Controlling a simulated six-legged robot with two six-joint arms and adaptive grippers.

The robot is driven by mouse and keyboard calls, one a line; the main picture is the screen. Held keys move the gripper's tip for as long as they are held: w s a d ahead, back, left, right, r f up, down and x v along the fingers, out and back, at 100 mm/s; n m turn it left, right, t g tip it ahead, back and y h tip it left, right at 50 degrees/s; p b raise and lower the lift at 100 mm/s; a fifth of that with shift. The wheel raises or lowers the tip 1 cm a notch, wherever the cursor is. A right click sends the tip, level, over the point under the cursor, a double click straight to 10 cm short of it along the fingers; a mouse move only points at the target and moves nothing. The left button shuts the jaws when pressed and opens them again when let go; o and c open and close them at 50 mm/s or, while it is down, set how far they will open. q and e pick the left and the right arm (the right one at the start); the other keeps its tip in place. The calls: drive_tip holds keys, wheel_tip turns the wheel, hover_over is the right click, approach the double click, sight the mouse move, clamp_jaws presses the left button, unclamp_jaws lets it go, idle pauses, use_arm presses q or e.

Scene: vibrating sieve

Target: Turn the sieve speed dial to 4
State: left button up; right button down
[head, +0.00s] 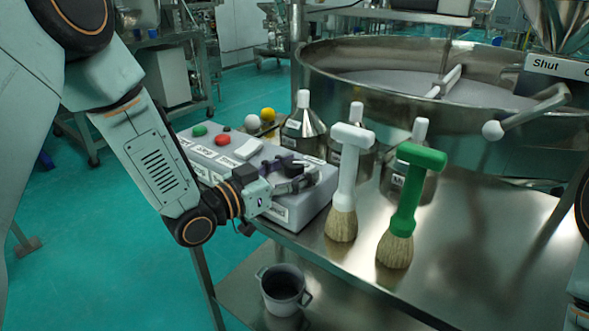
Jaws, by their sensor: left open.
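The grey control box (307,208) sits on the left end of the steel table. My right gripper is outside the view.
A white-handled brush (348,165) and a green-handled brush (405,205) stand just right of the box. Steel bottles (303,128) stand behind. The large round sieve (400,95) fills the back. A grey pot (283,288) is below. The table's right part is clear.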

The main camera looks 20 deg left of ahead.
use_arm(q)
drive_tip(key=shift+c, duration=0.4)
drive_tip(key=c, duration=1.1)
drive_tip(key=shift+y, duration=0.3)
drive_tip(key=shift+d+n+t+y+b, duration=0.1)
drive_tip(key=shift+n+t+y+b, duration=0.25)
drive_tip(key=shift+n+t+y, duration=0.45)
drive_tip(key=shift+n+y, duration=0.4)
drive_tip(key=shift+y, duration=0.2)
drive_tip(key=o, duration=1.2)
